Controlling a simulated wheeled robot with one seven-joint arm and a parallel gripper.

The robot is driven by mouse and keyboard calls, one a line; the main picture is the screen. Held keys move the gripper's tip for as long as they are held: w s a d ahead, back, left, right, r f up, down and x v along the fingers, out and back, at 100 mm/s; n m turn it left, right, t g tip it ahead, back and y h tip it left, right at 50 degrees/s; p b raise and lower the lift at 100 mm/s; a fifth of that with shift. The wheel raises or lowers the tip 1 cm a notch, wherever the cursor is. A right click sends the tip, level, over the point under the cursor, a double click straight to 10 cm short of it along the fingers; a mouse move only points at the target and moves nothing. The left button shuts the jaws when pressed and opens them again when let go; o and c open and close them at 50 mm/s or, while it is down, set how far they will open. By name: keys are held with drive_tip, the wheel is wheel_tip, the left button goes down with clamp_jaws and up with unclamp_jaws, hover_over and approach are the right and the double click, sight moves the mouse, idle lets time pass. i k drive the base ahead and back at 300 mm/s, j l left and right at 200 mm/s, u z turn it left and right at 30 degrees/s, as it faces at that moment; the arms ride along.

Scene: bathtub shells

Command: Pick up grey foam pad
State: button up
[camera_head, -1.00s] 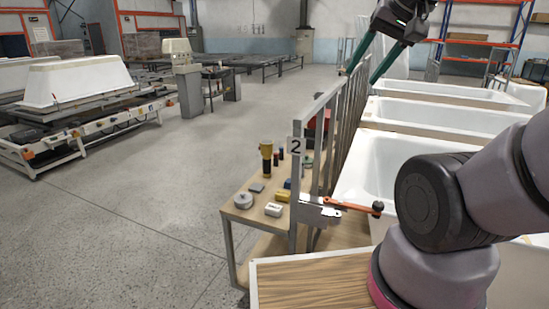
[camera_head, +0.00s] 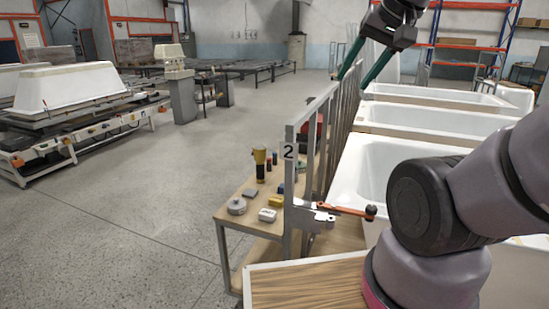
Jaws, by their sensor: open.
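A small flat dark grey block (camera_head: 250,192), which looks like the grey foam pad, lies on the wooden table (camera_head: 226,213) at the left of the metal rail frame. My gripper (camera_head: 352,81) is high up at the top of the view, far above and to the right of the pad. Its two green fingers are spread apart, pointing down and left, with nothing between them.
Near the pad are a grey round item (camera_head: 236,206), a white block (camera_head: 267,215), a yellow block (camera_head: 276,202) and a yellow-black flashlight (camera_head: 260,165). White tubs (camera_head: 365,165) lie beyond.

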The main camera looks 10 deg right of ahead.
sight(250, 193)
drive_tip(key=i+j+z, duration=0.15)
drive_tip(key=j, duration=0.35)
drive_tip(key=i+j+z, duration=0.15)
drive_tip(key=i+j, duration=0.15)
drive_tip(key=j, duration=0.25)
drive_tip(key=i+j+z, duration=0.15)
drive_tip(key=j, duration=0.4)
drive_tip(key=i+j+z, duration=0.15)
drive_tip(key=j, duration=0.45)
drive_tip(key=i+j+z, duration=0.15)
drive_tip(key=j, duration=0.45)
drive_tip(key=i+j+z, duration=0.15)
drive_tip(key=j, duration=0.5)
drive_tip(key=i+j+z, duration=0.15)
drive_tip(key=j, duration=0.45)
drive_tip(key=k, duration=0.05)
